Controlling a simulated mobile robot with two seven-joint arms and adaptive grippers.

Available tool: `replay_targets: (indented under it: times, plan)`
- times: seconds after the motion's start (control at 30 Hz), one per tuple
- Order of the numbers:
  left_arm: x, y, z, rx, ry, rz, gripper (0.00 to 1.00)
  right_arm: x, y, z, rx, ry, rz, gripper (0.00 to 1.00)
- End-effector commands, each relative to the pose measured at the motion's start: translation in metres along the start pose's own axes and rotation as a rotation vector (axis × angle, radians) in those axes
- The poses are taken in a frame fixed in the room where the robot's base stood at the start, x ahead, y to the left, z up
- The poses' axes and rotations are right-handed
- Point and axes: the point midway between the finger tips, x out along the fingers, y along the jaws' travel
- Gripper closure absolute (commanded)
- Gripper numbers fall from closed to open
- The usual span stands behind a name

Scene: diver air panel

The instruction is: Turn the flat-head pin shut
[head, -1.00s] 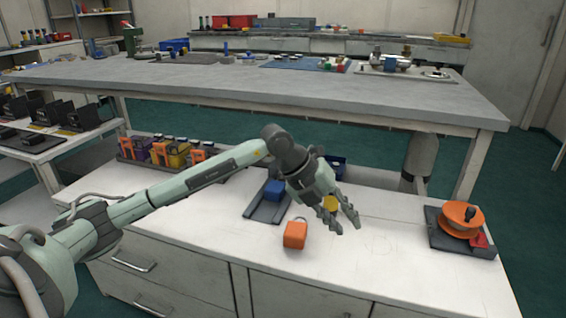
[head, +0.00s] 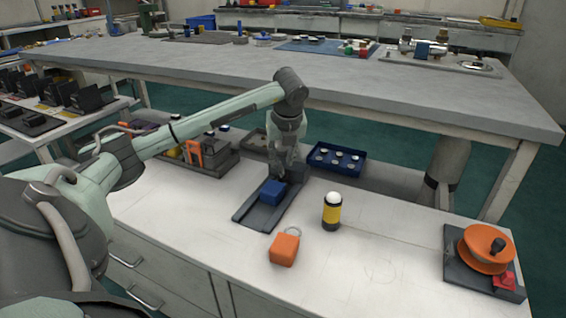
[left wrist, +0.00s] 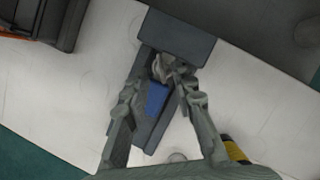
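A dark grey base plate (head: 252,216) lies on the white worktop with a blue block (head: 271,191) on it. In the left wrist view the plate's far end has a dark grey box (left wrist: 178,36), and the blue block (left wrist: 155,99) shows between my fingers. A small pale metal piece (left wrist: 160,68), possibly the flat-head pin, is between the fingertips by the box. My left gripper (head: 283,177) points down over the far end of the plate. Its fingers (left wrist: 161,80) look apart, around the metal piece; contact is unclear. My right gripper is not in view.
An orange padlock (head: 285,249) and a yellow-black cylinder with a white top (head: 332,211) stand right of the plate. An orange wheel (head: 486,249) is at far right. A blue tray (head: 337,159) is behind. The worktop's right middle is clear.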

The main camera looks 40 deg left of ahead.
Motion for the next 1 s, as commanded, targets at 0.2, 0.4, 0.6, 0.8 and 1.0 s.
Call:
replay_targets:
  times: [0.2, 0.4, 0.6, 0.8, 1.0]
  plan:
    - [0.022, -0.001, 0.0, 0.001, 0.0, -0.001, 0.74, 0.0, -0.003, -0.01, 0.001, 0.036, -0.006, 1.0]
    - [0.024, -0.001, 0.0, 0.002, 0.0, -0.002, 0.74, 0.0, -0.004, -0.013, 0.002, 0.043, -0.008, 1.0]
    - [0.024, -0.001, 0.0, 0.002, 0.0, -0.002, 0.87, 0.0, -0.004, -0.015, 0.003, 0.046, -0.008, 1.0]
    - [0.024, -0.001, 0.0, 0.001, 0.0, -0.002, 1.0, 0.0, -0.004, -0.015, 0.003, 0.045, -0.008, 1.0]
    - [0.024, -0.001, 0.0, 0.003, 0.0, -0.003, 1.0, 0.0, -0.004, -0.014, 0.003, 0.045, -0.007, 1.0]
